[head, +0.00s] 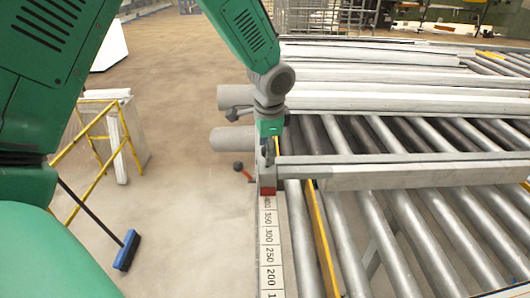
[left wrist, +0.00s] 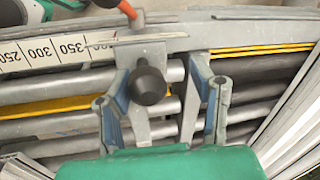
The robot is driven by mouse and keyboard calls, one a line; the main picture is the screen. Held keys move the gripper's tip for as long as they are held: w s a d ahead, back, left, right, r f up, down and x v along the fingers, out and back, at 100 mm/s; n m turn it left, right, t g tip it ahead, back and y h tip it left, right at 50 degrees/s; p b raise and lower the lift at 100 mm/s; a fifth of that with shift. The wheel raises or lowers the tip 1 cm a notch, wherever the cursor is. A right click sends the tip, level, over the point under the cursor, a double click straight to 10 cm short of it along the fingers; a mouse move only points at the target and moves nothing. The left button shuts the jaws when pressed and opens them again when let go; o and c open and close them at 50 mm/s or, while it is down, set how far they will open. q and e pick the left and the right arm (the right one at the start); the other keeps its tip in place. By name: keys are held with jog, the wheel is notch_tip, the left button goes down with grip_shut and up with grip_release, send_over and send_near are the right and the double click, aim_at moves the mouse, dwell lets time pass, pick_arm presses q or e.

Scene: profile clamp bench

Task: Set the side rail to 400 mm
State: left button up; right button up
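The side rail (head: 420,176) is a grey beam lying across the rollers, with a red block (head: 267,190) at its left end. The red block sits at the upper part of the printed scale (head: 268,235), beside a partly covered mark that seems to be 400; the exact reading cannot be told. A black knob (left wrist: 150,87) stands on the rail's carriage. My left gripper (left wrist: 160,105) is open, its two blue-padded fingers on either side of the knob with gaps; in the head view it (head: 268,148) is over the rail's left end. My right gripper is not in view.
A red lever with a dark ball (head: 238,166) sticks out left of the rail end. Grey rollers (head: 400,240) and a yellow strip (head: 322,235) lie to the right. Long profiles (head: 400,92) lie behind. A yellow stand (head: 98,140) and blue broom (head: 127,250) stand on the floor.

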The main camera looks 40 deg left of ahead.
pick_arm(q)
jog(key=shift+d+f, duration=0.1)
jog(key=shift+d, duration=0.3)
jog(key=r, duration=0.3)
jog(key=s+r, duration=0.1)
jog(key=r, duration=0.7)
jog(key=shift+s+d, duration=0.15)
jog(key=shift+d, duration=0.25)
jog(key=shift+d+r, duration=0.3)
jog(key=shift+r, duration=0.05)
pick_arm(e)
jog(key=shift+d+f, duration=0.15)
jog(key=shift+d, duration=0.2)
pick_arm(q)
jog(key=shift+a, duration=0.1)
